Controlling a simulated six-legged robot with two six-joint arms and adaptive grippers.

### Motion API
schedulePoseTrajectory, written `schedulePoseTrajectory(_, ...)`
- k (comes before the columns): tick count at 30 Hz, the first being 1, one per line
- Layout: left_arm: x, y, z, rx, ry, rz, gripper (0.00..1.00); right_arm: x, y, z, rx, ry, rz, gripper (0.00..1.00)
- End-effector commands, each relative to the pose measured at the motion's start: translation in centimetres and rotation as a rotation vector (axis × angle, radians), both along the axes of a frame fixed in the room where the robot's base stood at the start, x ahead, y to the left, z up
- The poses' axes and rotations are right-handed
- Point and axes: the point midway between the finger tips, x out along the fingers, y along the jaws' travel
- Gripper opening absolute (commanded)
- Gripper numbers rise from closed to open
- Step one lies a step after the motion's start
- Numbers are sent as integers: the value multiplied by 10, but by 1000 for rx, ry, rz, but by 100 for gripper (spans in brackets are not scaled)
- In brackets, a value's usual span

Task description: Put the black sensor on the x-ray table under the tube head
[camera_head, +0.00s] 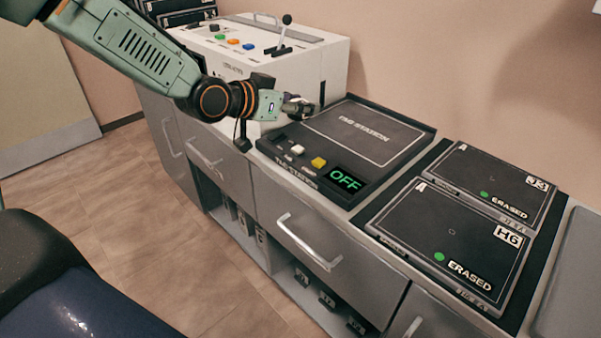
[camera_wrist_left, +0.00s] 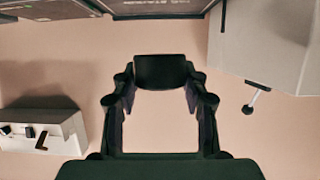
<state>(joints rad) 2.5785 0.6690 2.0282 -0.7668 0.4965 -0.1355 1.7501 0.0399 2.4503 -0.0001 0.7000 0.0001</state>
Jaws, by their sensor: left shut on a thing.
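My left gripper (camera_head: 297,107) reaches in from the left and is in front of the white console, near the back left corner of the tag station. In the left wrist view the fingers (camera_wrist_left: 160,85) are shut on a small black block, which I take for the black sensor (camera_wrist_left: 160,72). It sits between the fingertips, clear of any surface in that view. In the head view the sensor is too small to tell apart from the fingers. I do not make out the x-ray table or the tube head. My right gripper is not in view.
The white console (camera_head: 300,65) has coloured buttons and a lever (camera_head: 284,30). The tag station (camera_head: 365,135) shows OFF on its display. Two black plates (camera_head: 450,235) marked ERASED lie to its right. Drawers (camera_head: 300,235) are below. The floor (camera_head: 110,200) at left is clear.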

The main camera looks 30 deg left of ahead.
Motion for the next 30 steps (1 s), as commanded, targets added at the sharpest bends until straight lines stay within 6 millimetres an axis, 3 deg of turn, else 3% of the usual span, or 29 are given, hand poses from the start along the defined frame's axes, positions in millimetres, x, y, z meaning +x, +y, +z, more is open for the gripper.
schedulePoseTrajectory(9, 1, 0, -52, 2, 3, 5, 5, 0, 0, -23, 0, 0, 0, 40)
schedulePoseTrajectory(17, 1, -2, -70, 1, 1, 4, 5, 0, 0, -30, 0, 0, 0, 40)
schedulePoseTrajectory(22, 0, -4, -96, 2, 3, 3, 5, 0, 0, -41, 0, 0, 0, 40)
schedulePoseTrajectory(30, 1, -3, -97, 1, 0, 3, 5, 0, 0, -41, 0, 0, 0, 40)
